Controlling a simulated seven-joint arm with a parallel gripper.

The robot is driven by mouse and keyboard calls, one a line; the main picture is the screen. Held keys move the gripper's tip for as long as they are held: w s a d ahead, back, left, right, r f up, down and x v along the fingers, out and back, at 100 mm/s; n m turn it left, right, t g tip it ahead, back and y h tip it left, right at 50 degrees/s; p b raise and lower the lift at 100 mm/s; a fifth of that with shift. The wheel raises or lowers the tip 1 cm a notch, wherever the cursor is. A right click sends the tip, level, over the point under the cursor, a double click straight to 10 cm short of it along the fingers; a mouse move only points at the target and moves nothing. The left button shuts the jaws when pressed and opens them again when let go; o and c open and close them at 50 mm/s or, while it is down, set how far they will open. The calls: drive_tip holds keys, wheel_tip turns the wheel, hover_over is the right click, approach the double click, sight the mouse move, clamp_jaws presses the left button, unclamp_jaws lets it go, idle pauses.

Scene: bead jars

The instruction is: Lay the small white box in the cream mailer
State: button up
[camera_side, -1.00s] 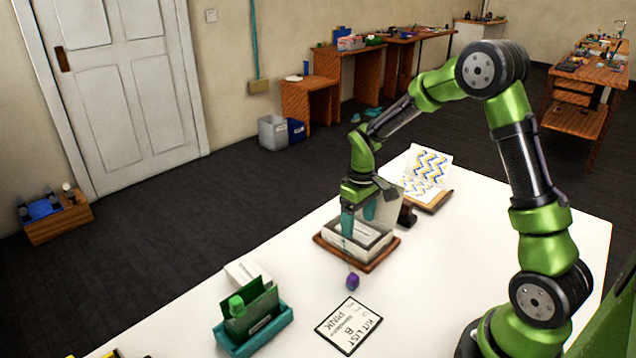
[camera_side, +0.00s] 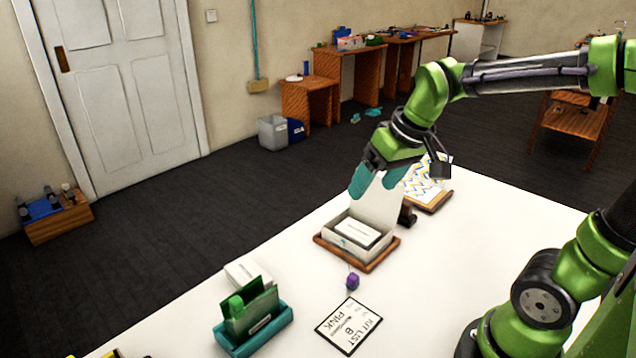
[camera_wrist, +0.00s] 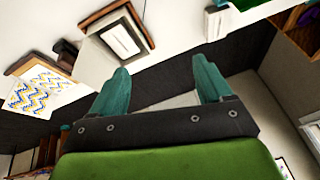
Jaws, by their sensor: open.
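The cream mailer (camera_side: 335,241) sits on a brown wooden tray (camera_side: 369,266) with its lid (camera_side: 379,203) standing up at the back. The small white box (camera_side: 357,233) lies flat inside the mailer, within its walls. My gripper (camera_side: 375,182) is open and empty, raised above and behind the mailer near the top of the lid, clear of the box. In the wrist view the two teal fingers (camera_wrist: 162,68) are spread with nothing between them. The white box (camera_wrist: 121,40) shows in the mailer at the upper left there.
A kit list card (camera_side: 349,325) and a small purple bead-like item (camera_side: 352,281) lie in front of the tray. A teal holder (camera_side: 262,333) with green cards and white boxes (camera_side: 246,272) stand at left. A patterned sheet on a board (camera_side: 428,182) is behind. White table right of the tray is free.

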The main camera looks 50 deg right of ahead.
drive_tip(key=s+a+r+m+t+y, duration=0.1)
drive_tip(key=s+a+t, duration=0.1)
drive_tip(key=s+a, duration=0.2)
drive_tip(key=shift+s+m+t, duration=0.3)
drive_tip(key=shift+s, duration=1.15)
